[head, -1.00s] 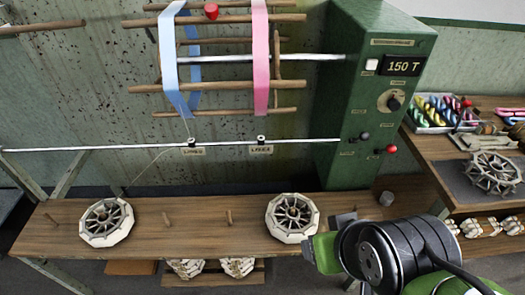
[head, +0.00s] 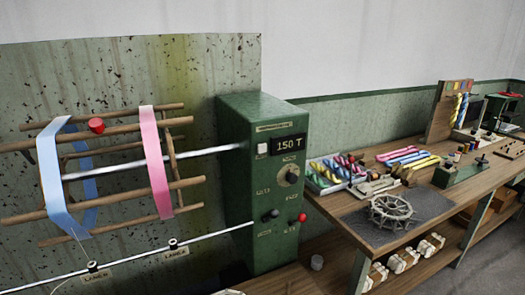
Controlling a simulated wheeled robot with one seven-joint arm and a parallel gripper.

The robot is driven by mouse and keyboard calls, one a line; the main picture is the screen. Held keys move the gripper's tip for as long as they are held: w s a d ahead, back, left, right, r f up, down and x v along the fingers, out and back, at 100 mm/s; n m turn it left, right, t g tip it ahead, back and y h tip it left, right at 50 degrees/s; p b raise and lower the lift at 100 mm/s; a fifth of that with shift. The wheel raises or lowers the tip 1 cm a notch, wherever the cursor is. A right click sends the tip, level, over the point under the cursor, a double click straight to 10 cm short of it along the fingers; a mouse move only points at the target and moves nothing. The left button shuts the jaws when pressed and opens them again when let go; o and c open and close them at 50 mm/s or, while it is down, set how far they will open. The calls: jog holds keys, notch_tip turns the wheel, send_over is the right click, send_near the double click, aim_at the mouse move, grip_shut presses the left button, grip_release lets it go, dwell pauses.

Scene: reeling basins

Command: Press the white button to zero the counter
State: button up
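The white button (head: 262,149) is a small pale square on the front of the green machine box (head: 238,190), left of the counter display (head: 288,145), which reads 150 T. A knob (head: 292,175) sits below the display. A black knob (head: 270,215) and a red knob (head: 302,217) stick out lower down. Nothing covers the button. My gripper is not in view.
The reel (head: 110,172) with blue and pink bands turns on a rod left of the box. At right, a wooden bench (head: 400,240) holds a tray (head: 335,185) of coloured skeins and a spoked wheel (head: 391,211). Grey floor shows at lower right.

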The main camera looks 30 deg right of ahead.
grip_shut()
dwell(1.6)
